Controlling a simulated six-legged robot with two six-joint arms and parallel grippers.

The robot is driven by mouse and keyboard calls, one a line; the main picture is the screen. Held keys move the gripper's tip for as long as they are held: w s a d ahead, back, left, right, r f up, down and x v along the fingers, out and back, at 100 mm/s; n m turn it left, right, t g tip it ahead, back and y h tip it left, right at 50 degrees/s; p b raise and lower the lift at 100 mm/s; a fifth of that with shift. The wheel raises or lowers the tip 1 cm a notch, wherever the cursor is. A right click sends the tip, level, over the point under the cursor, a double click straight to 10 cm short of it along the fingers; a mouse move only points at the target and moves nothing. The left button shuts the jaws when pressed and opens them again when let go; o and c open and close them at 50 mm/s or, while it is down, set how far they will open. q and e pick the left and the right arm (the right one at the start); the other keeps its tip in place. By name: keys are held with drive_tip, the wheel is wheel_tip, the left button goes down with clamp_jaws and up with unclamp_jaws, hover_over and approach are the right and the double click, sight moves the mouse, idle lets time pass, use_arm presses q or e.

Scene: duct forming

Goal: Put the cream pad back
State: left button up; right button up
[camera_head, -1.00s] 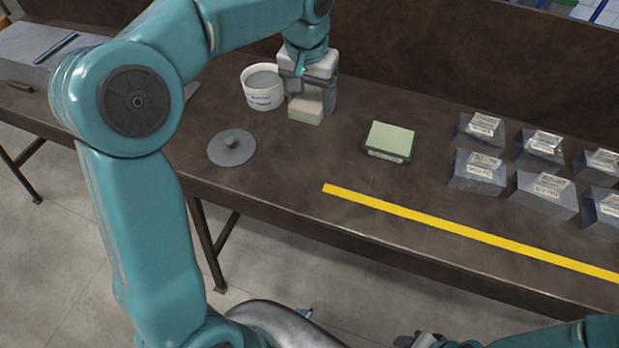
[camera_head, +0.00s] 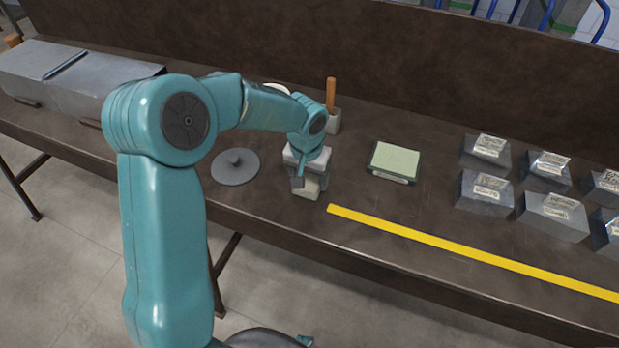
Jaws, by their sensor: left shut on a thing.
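The fingers hide part of the pad. It is low over the bench, near the left end of the yellow strip (camera_head: 470,253); I cannot tell whether it touches the bench. A dark, shallow box with a pale green top (camera_head: 395,160) sits to the right of the gripper, apart from it. My right gripper is not in view.
A grey round lid (camera_head: 235,166) lies left of the gripper. A wooden-handled tool (camera_head: 331,94) stands in a grey holder (camera_head: 334,122) behind my arm. The white tub is mostly hidden by my arm. Several labelled metal blocks (camera_head: 485,190) stand at right.

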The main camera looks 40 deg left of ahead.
sight(307, 183)
use_arm(q)
drive_tip(key=shift+w+f, duration=0.1)
drive_tip(key=shift+f, duration=0.3)
drive_tip(key=shift+f, duration=0.15)
drive_tip(key=o, duration=1)
drive_tip(key=shift+r, duration=0.4)
wheel_tip(307, 183, up, 12)
drive_tip(key=s, duration=0.1)
drive_tip(key=shift+s+d+f+p, duration=0.2)
drive_tip(key=shift+s+d+p, duration=0.1)
drive_tip(key=shift+p, duration=0.1)
drive_tip(key=shift+s+a+f, duration=0.1)
